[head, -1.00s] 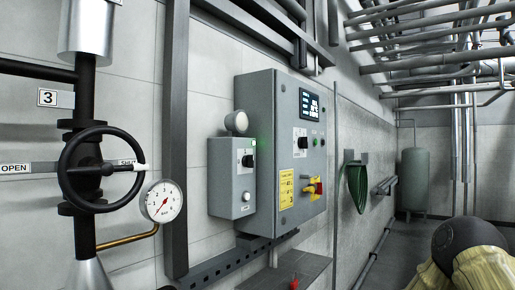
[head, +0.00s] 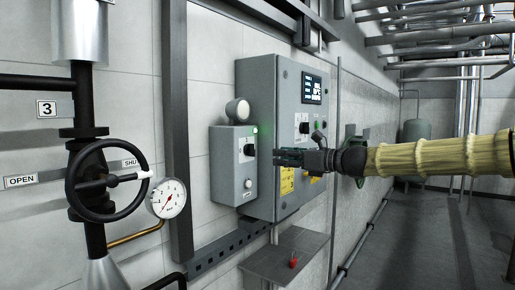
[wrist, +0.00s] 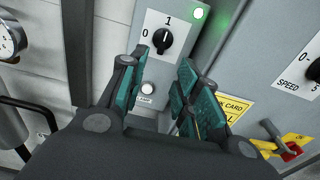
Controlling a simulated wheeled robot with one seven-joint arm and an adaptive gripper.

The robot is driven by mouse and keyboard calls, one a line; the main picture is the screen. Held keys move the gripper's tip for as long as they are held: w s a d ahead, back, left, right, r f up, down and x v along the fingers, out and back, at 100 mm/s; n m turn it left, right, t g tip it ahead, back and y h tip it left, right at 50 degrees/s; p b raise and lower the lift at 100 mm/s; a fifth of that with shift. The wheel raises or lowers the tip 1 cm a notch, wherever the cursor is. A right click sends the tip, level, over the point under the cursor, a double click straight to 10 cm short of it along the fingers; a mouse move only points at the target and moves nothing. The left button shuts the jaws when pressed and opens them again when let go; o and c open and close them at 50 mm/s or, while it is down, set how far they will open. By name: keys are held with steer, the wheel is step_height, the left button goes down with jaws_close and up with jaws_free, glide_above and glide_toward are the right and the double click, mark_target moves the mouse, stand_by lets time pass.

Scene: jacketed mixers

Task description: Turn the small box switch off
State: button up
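The small grey box (head: 228,180) is on the wall at the left side of a larger grey cabinet. Its black rotary switch (head: 250,150) shows on its front; in the wrist view the switch (wrist: 166,40) sits between the marks 0 and 1, with its pointer upright toward 1. A green lamp (wrist: 198,13) glows beside the 1. My gripper (head: 282,157) is in front of the box, to the right of the switch. In the wrist view its teal-padded fingers (wrist: 162,64) are apart with nothing between them, below the switch and not visibly touching it.
The larger cabinet (head: 262,100) has a display, another knob marked SPEED (wrist: 314,70) and a red-yellow switch (wrist: 290,148). A white button (wrist: 148,88) is below the box's switch. A shelf (head: 285,262) juts out below. A valve wheel (head: 105,180) and gauge (head: 168,198) are left.

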mark_target(251, 150)
steer(key=p+x, duration=0.1)
steer(key=x, duration=0.2)
steer(key=r+p+x, duration=0.1)
steer(key=x, duration=0.3)
steer(key=r+p+x, duration=0.1)
steer(key=p+x, duration=0.1)
steer(key=x, duration=0.1)
steer(key=shift+w+a+r, duration=0.15)
steer(key=shift+w+a, duration=0.05)
steer(key=shift+w, duration=0.05)
jaws_close()
